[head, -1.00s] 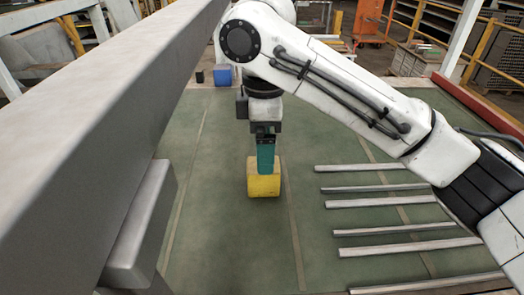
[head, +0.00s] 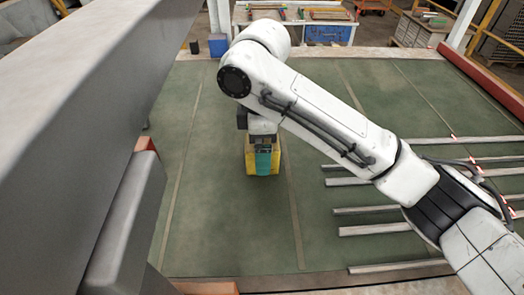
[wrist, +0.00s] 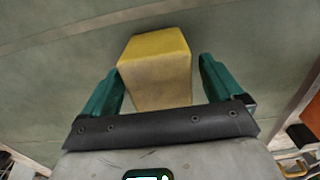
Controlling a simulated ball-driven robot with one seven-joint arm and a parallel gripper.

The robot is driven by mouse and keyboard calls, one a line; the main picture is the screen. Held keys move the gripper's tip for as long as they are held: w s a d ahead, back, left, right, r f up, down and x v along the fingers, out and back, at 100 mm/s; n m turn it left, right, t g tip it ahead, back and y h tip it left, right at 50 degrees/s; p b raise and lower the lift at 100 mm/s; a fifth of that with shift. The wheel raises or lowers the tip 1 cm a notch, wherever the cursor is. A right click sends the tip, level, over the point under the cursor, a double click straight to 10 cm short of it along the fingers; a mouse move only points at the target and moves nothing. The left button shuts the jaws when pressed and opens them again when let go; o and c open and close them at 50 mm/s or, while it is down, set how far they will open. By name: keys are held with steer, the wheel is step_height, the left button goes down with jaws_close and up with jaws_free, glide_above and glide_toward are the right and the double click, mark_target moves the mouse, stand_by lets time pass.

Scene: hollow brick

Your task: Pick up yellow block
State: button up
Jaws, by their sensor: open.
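The yellow block (head: 277,160) stands on the green floor in the head view, partly hidden behind my gripper (head: 263,160). In the wrist view the yellow block (wrist: 158,70) shows a bright yellow top and a paler side. My gripper (wrist: 160,80) is open, with one teal finger to the left of the block and one to the right. The block lies in line with the gap between the fingers. A small gap shows between the block and the right finger; the left finger is close to it, and I cannot tell if they touch.
Several grey metal bars (head: 380,229) lie on the floor to the right of the block. A big grey beam (head: 100,70) fills the left of the head view. A blue box (head: 218,45) stands at the back. Green floor (head: 215,215) around the block is clear.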

steer(key=shift+f, duration=0.8)
steer(key=c, duration=1.2)
steer(key=shift+r, duration=0.15)
